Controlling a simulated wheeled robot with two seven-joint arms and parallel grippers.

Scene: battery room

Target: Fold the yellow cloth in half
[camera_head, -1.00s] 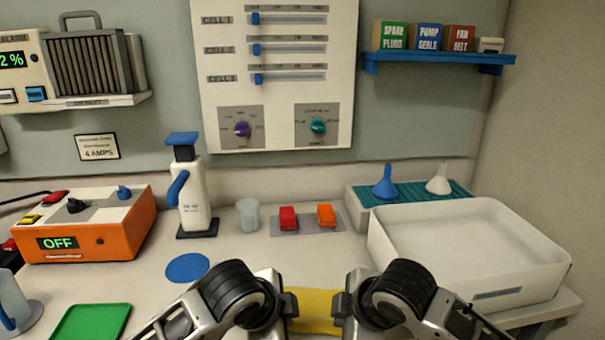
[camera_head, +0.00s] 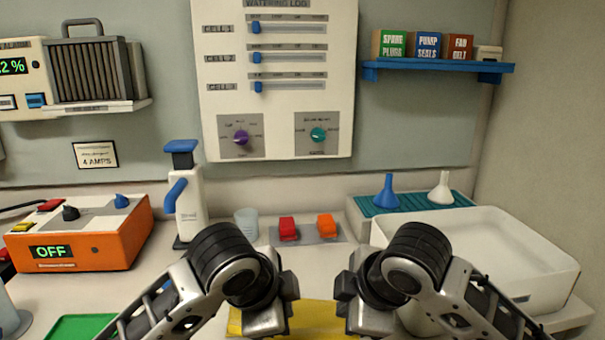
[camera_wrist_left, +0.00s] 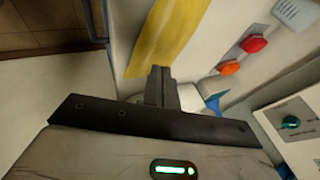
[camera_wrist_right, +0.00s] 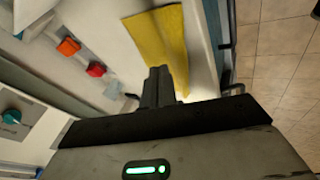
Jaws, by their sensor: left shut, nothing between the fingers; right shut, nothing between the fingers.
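The yellow cloth (camera_head: 318,318) lies on the worktop at the bottom middle of the head view, partly hidden by my grippers. It shows as a strip in the left wrist view (camera_wrist_left: 168,38) and in the right wrist view (camera_wrist_right: 155,40), where a crease or edge runs along it. My left gripper (camera_wrist_left: 160,86) is shut and empty, and stands over the cloth's left part in the head view. My right gripper (camera_wrist_right: 157,86) is shut and empty, at the cloth's right side. I cannot tell from the head view how high the fingertips are.
Behind the cloth are a red switch (camera_head: 288,228), an orange switch (camera_head: 326,225) and a translucent cup (camera_head: 246,224). A white tray (camera_head: 545,265) stands at right. A white bottle (camera_head: 188,205) and an orange charger box (camera_head: 90,250) are at left, with a green mat (camera_head: 80,328) in front.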

